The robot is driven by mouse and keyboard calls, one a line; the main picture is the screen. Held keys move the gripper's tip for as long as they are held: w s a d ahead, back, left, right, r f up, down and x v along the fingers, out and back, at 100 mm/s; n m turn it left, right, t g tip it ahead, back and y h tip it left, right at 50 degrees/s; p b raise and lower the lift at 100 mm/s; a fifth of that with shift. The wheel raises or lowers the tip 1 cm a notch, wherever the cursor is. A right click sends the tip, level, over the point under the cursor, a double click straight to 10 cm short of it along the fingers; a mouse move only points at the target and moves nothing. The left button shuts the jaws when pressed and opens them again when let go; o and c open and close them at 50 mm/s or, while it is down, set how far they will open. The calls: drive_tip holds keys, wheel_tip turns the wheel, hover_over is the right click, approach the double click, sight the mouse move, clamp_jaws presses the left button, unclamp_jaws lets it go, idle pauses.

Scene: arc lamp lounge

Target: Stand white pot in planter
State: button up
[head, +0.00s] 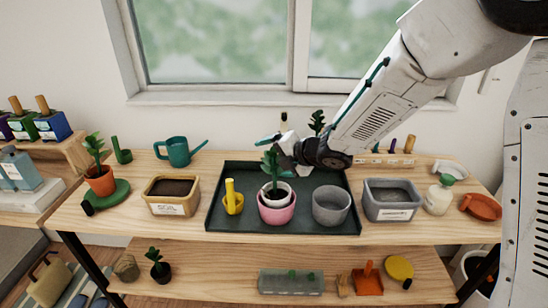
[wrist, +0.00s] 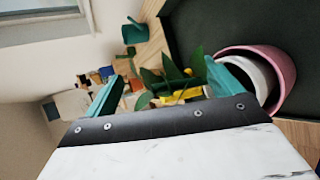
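The white pot (head: 288,188) holds dark soil and a green leafy plant (head: 270,163). It sits inside the pink planter (head: 277,211), with its white rim showing above the pink one, and looks about upright. My gripper (head: 274,143) is above and behind it, close to the leaves. In the wrist view my gripper (wrist: 165,88) has its teal fingers wide apart, with leaves showing between them. There the white pot (wrist: 262,78) is at the right inside the pink planter (wrist: 285,70), partly hidden by one finger. I cannot tell whether that finger touches it.
A tan soil tub (head: 172,197) stands left and a grey tub (head: 391,201) right.

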drive_tip(key=shift+r, duration=0.15)
drive_tip(key=shift+r, duration=0.25)
drive_tip(key=s+d+r+m+t+h, duration=0.1)
drive_tip(key=s+d+r+m+h, duration=0.4)
drive_tip(key=d, duration=0.4)
drive_tip(key=s+d+r+m+h, duration=0.2)
drive_tip(key=s+d+r+m, duration=0.15)
drive_tip(key=d+m, duration=0.4)
drive_tip(key=s+d+r+m+t+h, duration=0.1)
drive_tip(key=s+d+r+m+h, duration=0.35)
drive_tip(key=d, duration=0.65)
drive_tip(key=s+f+m+g+y, duration=0.2)
drive_tip(key=s+m+g, duration=0.6)
drive_tip(key=s, duration=1.6)
drive_tip(key=m, duration=0.5)
drive_tip(key=shift+s+a+f+m+g, duration=0.2)
drive_tip(key=shift+s+a+m+g, duration=0.1)
drive_tip(key=shift+a+m, duration=0.1)
